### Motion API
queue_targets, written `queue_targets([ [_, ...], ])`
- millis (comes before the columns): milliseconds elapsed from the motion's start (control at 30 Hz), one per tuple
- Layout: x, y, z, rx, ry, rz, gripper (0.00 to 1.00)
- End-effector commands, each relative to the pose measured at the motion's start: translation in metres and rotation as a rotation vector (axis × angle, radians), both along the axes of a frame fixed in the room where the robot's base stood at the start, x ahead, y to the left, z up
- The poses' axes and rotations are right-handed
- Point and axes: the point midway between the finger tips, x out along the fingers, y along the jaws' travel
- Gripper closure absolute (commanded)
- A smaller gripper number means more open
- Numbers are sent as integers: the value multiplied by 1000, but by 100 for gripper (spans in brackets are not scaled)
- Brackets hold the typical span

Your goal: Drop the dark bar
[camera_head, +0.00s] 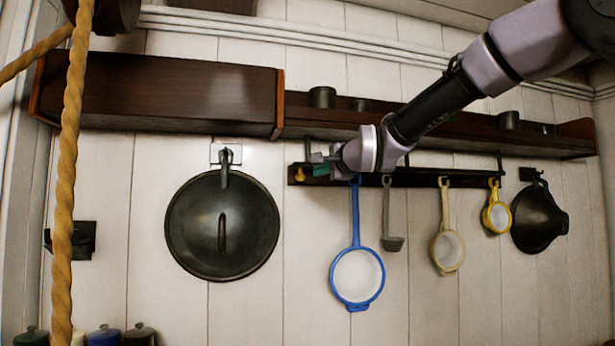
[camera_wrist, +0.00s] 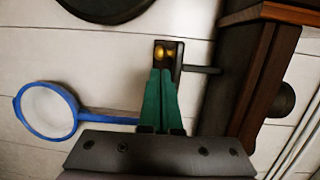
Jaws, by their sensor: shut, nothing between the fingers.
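The dark bar (camera_head: 420,178) is a long rail on the plank wall under the shelf, with several utensils hanging along it. Its left end carries a small gold knob. In the wrist view an end of the dark bar (camera_wrist: 176,58) shows with gold knobs on it, just beyond my fingertips. My gripper (camera_head: 318,160) is at the left part of the bar, and in the wrist view its green fingers (camera_wrist: 160,72) are shut with nothing held. The fingertips overlap the bar's end in the picture; I cannot tell whether they touch it. My gripper hides part of the bar.
A blue-rimmed strainer (camera_head: 357,275) hangs just below my gripper. A grey ladle (camera_head: 392,242) and yellowish strainers (camera_head: 447,250) hang further right. A large dark lid (camera_head: 222,225) hangs left. The wooden shelf (camera_head: 160,92) is above, and a rope (camera_head: 68,180) is at far left.

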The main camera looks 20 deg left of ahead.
Motion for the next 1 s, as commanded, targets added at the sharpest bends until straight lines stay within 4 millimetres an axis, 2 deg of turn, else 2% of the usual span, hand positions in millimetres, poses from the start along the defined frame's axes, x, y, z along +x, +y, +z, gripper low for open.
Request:
queue_targets([
  [200,34,30,-4,-4,-2,-3,100],
  [400,52,46,-5,-2,-2,-2,100],
  [1000,61,55,-7,11,-19,2,100],
])
